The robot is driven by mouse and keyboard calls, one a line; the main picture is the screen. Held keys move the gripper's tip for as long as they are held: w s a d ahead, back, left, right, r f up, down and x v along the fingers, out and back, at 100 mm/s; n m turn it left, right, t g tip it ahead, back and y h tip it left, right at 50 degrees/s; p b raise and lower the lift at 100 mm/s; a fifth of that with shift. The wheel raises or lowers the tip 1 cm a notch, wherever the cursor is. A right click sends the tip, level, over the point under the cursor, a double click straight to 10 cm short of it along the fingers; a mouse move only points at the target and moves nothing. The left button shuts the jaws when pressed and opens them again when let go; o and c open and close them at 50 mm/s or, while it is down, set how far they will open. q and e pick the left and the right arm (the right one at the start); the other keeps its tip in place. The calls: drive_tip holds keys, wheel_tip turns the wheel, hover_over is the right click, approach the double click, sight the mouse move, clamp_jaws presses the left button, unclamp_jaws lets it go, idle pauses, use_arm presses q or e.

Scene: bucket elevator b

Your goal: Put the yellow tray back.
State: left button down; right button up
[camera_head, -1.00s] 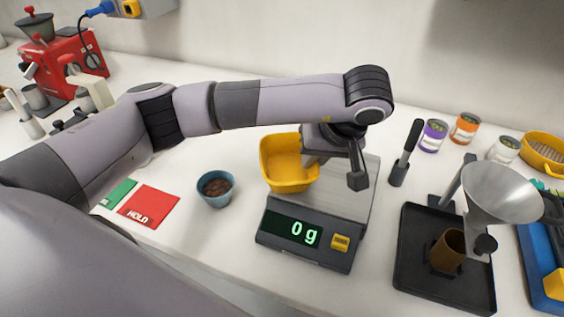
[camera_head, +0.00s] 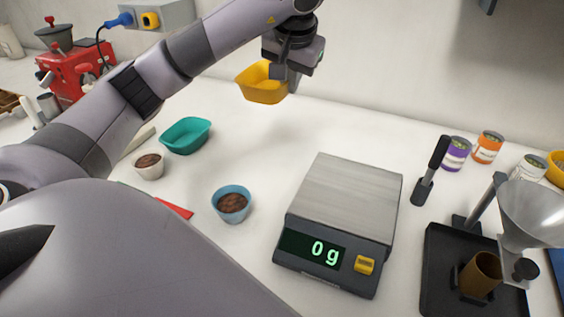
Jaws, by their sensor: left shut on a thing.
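The yellow tray (camera_head: 262,87) is a small open tub, held in the air above the back of the counter, near the wall. My left gripper (camera_head: 286,78) is shut on its right side. The tray is tilted a little, and its inside is only partly visible. The kitchen scale (camera_head: 350,195) stands below and to the right, its plate bare and its display reading 0 g. My right gripper is not in view.
A teal tray (camera_head: 185,136), a white bowl (camera_head: 149,166) and a blue bowl (camera_head: 231,203), both bowls with brown contents, stand at the left. A funnel stand on a black tray (camera_head: 445,262) and several cans (camera_head: 487,147) are at the right. Counter behind the scale is clear.

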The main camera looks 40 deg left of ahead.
use_arm(q)
wheel_tip(320, 180, down, 20)
drive_tip(key=shift+r, duration=0.15)
idle(0.4)
drive_tip(key=shift+f, duration=0.2)
drive_tip(key=c, duration=1.3)
unclamp_jaws()
drive_tip(key=shift+o, duration=0.2)
drive_tip(key=shift+r, duration=0.1)
drive_tip(key=shift+r, duration=0.2)
drive_tip(key=v, duration=1.1)
drive_tip(key=shift+d+r, duration=0.2)
drive_tip(key=shift+r, duration=0.15)
